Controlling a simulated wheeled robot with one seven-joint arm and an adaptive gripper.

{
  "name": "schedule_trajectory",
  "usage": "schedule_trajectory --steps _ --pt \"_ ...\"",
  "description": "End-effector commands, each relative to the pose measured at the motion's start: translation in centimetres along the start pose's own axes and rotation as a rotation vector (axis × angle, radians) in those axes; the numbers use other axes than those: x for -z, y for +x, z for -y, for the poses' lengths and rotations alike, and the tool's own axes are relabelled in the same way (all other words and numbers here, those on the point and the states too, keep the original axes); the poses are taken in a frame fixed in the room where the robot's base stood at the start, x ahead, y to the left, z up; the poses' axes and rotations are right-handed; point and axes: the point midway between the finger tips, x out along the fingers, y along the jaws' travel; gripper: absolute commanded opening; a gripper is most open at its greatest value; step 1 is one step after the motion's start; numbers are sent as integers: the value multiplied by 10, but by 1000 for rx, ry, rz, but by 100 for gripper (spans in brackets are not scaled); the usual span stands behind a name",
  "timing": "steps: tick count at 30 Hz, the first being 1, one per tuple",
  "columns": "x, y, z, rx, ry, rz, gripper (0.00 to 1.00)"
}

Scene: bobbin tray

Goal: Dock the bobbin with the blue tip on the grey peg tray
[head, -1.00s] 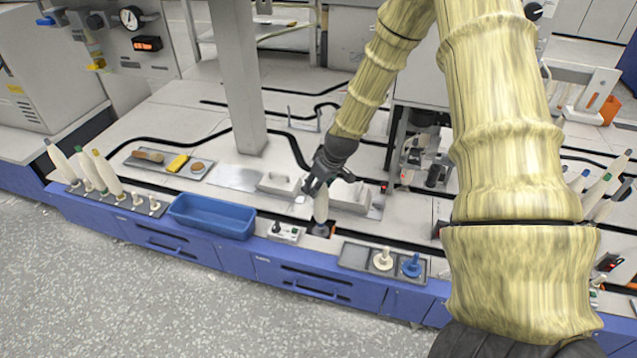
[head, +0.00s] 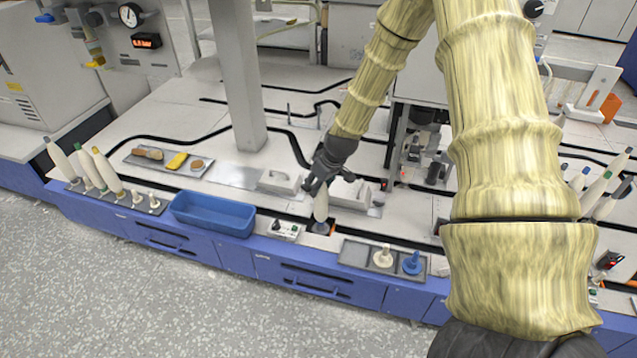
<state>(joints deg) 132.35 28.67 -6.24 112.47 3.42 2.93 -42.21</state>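A pale bobbin (head: 321,206) stands upright on a dark round base by an orange-sided opening near the bench's front edge. My gripper (head: 321,186) is at its upper end, and its dark fingers hide the tip, so the tip's colour does not show. Whether the fingers press on it is too small to tell. A grey peg tray (head: 157,209) at the left holds several tilted bobbins (head: 106,172) at its left part and bare pale pegs at its right. At the right edge, more bobbins stand partly behind my arm; one (head: 580,178) has a blue tip.
A blue bin (head: 212,215) sits right of the left peg tray. A small switch box (head: 285,230) is just left of the bobbin at my gripper. A shallow grey tray (head: 354,254) holds a cream and a blue spool-like piece. A pale post (head: 238,80) rises behind.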

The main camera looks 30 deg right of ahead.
Motion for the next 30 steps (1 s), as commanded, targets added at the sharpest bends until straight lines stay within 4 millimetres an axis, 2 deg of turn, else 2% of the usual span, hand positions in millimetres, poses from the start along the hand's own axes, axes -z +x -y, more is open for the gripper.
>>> schedule_trajectory --steps 5,6,7,18,30 --pt "-1 3 0 0 0 0 2" --pt "-1 2 0 0 0 -1 47" --pt "-1 2 0 0 0 -1 51" --pt "-1 0 0 0 0 0 51" --pt "0 -23 0 0 0 0 51"
